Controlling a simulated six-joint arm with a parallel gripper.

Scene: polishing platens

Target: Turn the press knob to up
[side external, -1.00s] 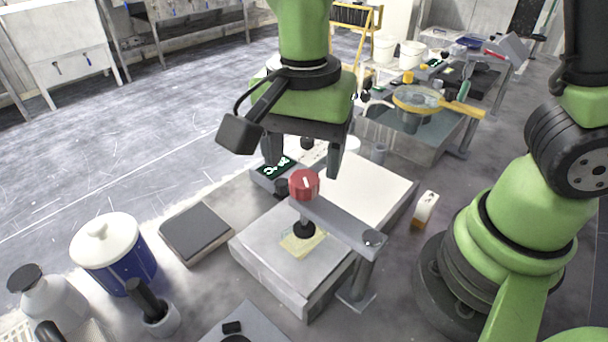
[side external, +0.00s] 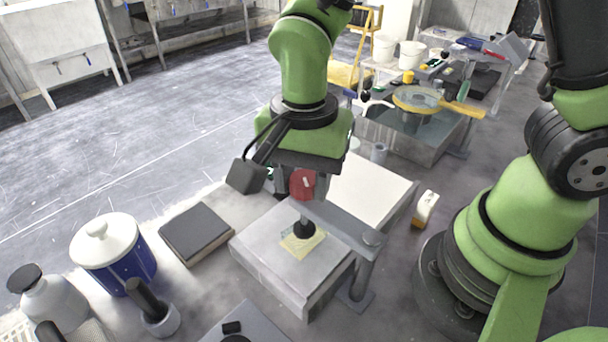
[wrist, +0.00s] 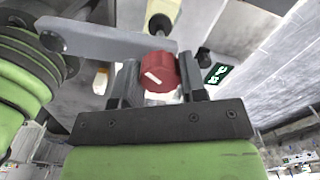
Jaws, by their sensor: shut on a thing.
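The red press knob (side external: 302,183) with a white pointer mark sits on top of the grey press arm (side external: 340,221). My gripper (side external: 303,187) is lowered over the knob and shut on it. In the wrist view the knob (wrist: 159,72) sits between my two dark fingers, and its white mark runs at a slant. Below the press arm, a black presser foot (side external: 304,228) stands over a small yellowish patch (side external: 302,243) on the grey block (side external: 265,252). A green-lit display shows in the wrist view (wrist: 218,73), but I cannot read it surely.
A dark flat plate (side external: 195,233) and a blue pot with a white lid (side external: 116,255) stand to the left. A small white and brown block (side external: 425,208) lies to the right. A second platen with a yellow-rimmed disc (side external: 418,99) stands behind.

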